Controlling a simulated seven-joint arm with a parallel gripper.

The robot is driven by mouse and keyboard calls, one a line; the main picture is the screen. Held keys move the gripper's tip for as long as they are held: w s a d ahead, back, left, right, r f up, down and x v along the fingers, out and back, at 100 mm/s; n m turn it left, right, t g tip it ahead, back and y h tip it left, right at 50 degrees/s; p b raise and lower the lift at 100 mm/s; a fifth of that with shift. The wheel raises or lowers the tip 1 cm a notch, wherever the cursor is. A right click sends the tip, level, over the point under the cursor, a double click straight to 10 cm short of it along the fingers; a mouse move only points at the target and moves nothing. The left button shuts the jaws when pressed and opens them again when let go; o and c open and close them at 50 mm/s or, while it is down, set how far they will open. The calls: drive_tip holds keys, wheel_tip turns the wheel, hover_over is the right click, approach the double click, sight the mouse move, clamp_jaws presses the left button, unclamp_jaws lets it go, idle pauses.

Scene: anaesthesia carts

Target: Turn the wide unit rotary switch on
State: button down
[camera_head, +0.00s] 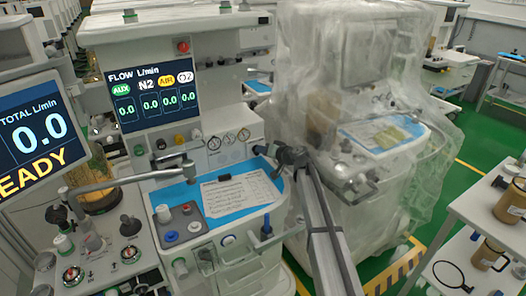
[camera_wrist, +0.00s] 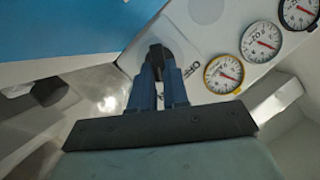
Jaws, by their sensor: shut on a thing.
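The wide unit (camera_head: 215,158) is the white cart with the flow screen, left of my gripper in the head view. My gripper (camera_head: 268,151) reaches its front panel from the right, just right of the gauges. In the wrist view my gripper (camera_wrist: 156,66) has its blue fingers closed on the small black rotary switch (camera_wrist: 157,51). The switch sits on a white panel, with an "OFF" label (camera_wrist: 187,92) beside the right finger. The fingers cover part of the switch, so its exact pointing is hard to tell. In the head view the gripper hides the switch.
Several round gauges (camera_wrist: 223,74) sit close to the fingers on the panel. A blue work surface with a paper sheet (camera_head: 240,193) lies below the panel. A plastic-covered cart (camera_head: 345,70) stands close on the right. A white side table (camera_head: 480,225) is at the far right.

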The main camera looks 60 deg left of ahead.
idle(0.4)
drive_tip(key=c, duration=1.1)
unclamp_jaws()
drive_tip(key=shift+d, duration=0.1)
drive_tip(key=v, duration=1.3)
drive_tip(key=shift+w+d, duration=0.15)
drive_tip(key=shift+d, duration=0.15)
